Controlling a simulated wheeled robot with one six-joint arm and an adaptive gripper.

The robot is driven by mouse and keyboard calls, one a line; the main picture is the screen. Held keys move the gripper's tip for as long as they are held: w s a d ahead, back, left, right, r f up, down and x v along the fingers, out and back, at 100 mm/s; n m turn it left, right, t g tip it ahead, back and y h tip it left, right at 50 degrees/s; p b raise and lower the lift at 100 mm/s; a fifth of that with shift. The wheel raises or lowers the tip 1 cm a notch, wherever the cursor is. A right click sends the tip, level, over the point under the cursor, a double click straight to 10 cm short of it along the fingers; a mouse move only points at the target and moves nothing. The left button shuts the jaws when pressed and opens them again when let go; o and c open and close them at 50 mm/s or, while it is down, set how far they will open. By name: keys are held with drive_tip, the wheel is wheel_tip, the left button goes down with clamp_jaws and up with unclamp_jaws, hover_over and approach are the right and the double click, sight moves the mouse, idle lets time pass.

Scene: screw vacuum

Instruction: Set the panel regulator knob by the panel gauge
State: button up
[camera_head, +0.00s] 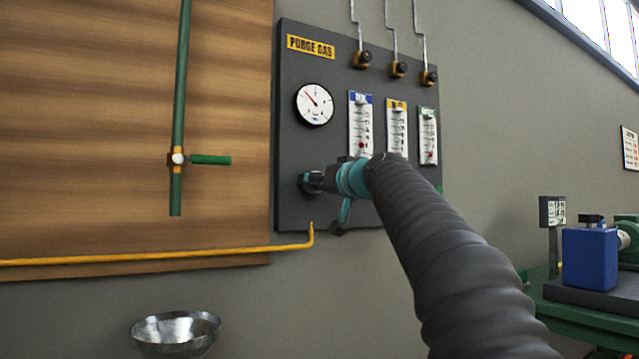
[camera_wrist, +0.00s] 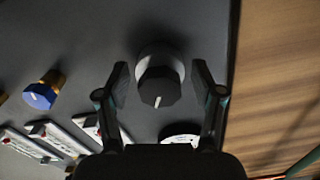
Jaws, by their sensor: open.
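The panel regulator knob (camera_wrist: 158,88) is black and faceted with a pale pointer mark, and sits on a round collar. In the wrist view it lies between the two fingers of my gripper (camera_wrist: 162,84), which is open, with gaps on both sides. In the head view my gripper (camera_head: 316,181) is at the panel's lower left and hides most of the knob. The panel gauge (camera_head: 315,105) is round and white above the knob; its needle points up and left. In the wrist view only part of the gauge (camera_wrist: 180,134) shows.
The dark panel (camera_head: 290,150) carries a "PURGE GAS" label, several small valves and flow meters (camera_head: 361,128). A blue knob (camera_wrist: 40,95) shows in the wrist view. A green pipe with a lever (camera_head: 210,160) and a yellow pipe (camera_head: 150,258) are left. A metal bowl (camera_head: 175,330) is below.

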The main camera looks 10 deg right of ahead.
drive_tip(key=c, duration=1.2)
drive_tip(key=shift+o, duration=0.2)
drive_tip(key=shift+m+p, duration=0.55)
drive_tip(key=shift+m, duration=1.65)
drive_tip(key=o, duration=1.2)
drive_tip(key=shift+c, duration=0.2)
drive_tip(key=shift+s, duration=0.15)
drive_tip(key=v, duration=1.1)
drive_tip(key=shift+s, duration=0.35)
drive_tip(key=shift+d+r, duration=0.1)
